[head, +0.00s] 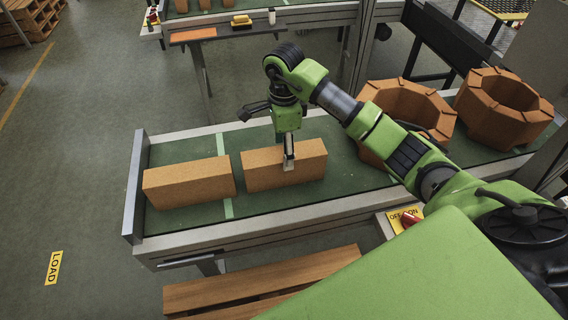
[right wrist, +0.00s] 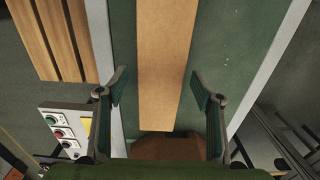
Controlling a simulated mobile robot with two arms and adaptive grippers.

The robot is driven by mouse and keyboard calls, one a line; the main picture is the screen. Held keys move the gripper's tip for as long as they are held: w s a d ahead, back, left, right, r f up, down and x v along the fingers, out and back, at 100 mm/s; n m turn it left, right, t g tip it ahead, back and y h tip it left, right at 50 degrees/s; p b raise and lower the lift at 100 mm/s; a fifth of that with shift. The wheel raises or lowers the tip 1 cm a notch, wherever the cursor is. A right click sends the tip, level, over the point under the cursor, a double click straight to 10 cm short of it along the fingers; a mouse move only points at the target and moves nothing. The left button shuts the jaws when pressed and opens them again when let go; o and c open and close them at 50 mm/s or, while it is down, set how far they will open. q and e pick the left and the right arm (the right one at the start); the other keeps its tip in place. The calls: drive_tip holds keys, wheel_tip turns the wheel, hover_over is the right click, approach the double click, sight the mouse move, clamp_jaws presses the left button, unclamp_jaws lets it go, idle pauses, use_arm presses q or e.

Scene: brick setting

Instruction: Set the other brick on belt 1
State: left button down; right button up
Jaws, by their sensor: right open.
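Two orange-brown bricks lie on the near green belt (head: 190,215) in the head view. The left brick (head: 188,182) is near the belt's end plate. The right brick (head: 284,168) lies to its right, with a pale tape line between them. My right gripper (head: 288,163) points down over the right brick, and one finger overlaps its near face. In the right wrist view the open gripper (right wrist: 158,90) has its fingers apart on either side of the brick (right wrist: 165,70), not visibly touching it. Its exact height over the brick is unclear. My left gripper is not in view.
Two ring-shaped brick stacks (head: 405,110) (head: 505,100) stand farther right on the belt. A control box with a red knob (head: 408,219) is at the near edge. A wooden pallet (head: 260,285) lies in front. Another belt (head: 310,14) with bricks is behind.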

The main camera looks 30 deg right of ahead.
wheel_tip(320, 180, up, 5)
drive_tip(key=shift+r+b, duration=0.15)
drive_tip(key=shift+b, duration=0.35)
